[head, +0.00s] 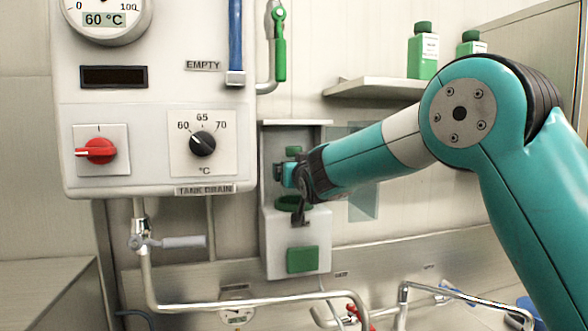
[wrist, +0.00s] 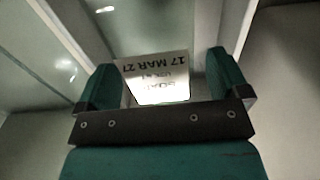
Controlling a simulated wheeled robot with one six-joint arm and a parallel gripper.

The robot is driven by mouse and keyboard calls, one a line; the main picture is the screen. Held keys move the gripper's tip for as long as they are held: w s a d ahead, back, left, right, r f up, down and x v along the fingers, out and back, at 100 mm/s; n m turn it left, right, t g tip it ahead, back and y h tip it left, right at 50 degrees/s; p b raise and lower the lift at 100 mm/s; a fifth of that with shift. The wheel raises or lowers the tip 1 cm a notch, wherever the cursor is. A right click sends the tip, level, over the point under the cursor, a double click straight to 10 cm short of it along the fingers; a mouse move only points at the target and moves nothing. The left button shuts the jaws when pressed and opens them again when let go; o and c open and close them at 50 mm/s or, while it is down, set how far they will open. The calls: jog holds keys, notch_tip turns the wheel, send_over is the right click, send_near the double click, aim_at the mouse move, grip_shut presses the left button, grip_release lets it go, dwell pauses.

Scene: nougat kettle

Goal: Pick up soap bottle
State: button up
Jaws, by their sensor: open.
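The soap bottle stands in the wall dispenser (head: 268,231); its green cap (head: 293,151) shows above my gripper (head: 285,176), which hides most of its body in the head view. In the wrist view, its pale label (wrist: 155,68) reads upside down, with "SOAP" and "17 MAR 27", between the two green fingers of my gripper (wrist: 162,78). The fingers are open, one on each side of the bottle. Whether either finger touches it cannot be told.
Two more green bottles (head: 423,55) (head: 472,43) stand on and near a shelf (head: 375,87) at upper right. A control box (head: 150,155) with a red switch and a dial is left of the dispenser. Pipes (head: 250,301) run below.

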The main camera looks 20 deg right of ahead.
jog(key=shift+w+p, duration=0.5)
jog(key=shift+w, duration=0.6)
jog(key=c, duration=1)
jog(key=shift+r, duration=0.1)
